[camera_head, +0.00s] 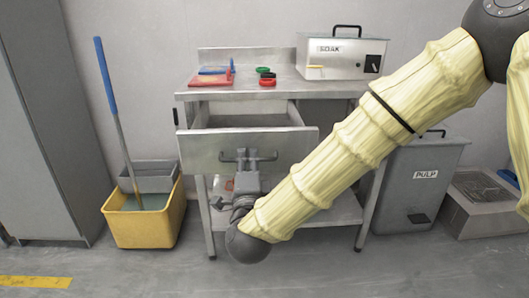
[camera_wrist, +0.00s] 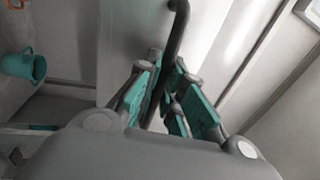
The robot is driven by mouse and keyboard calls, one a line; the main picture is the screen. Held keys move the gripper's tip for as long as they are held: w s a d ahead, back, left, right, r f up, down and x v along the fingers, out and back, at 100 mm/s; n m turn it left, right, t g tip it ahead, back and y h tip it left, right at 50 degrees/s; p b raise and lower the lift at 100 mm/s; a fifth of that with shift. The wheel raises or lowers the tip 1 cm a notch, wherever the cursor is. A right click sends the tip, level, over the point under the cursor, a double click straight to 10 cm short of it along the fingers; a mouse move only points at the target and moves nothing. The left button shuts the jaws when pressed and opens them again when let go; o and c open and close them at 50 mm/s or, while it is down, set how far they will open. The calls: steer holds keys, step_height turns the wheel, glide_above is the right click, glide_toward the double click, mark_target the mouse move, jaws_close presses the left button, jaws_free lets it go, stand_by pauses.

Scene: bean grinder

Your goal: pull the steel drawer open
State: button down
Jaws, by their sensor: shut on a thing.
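The steel drawer (camera_head: 205,148) sits under the steel table top and stands partly out, with its open inside visible from above. A dark bar handle runs across its front, and in the wrist view the handle (camera_wrist: 179,30) passes between my fingers. My gripper (camera_head: 246,163) is at the middle of the drawer front, shut on the handle. In the wrist view the green-padded fingers of my gripper (camera_wrist: 172,95) lie on both sides of the bar. My arm hides the lower right part of the table.
On the table top (camera_head: 300,88) are red and blue boards (camera_head: 213,77), small coloured rings (camera_head: 266,77) and a steel box marked SOAK (camera_head: 341,57). A yellow mop bucket (camera_head: 147,222) stands at left, a grey PULP bin (camera_head: 420,182) at right. The floor in front is clear.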

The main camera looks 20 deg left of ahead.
steer(key=shift+s+d, duration=0.1)
steer(key=shift+s, duration=0.1)
steer(key=c, duration=1.5)
jaws_free()
steer(key=v, duration=1.2)
steer(key=shift+f, duration=0.1)
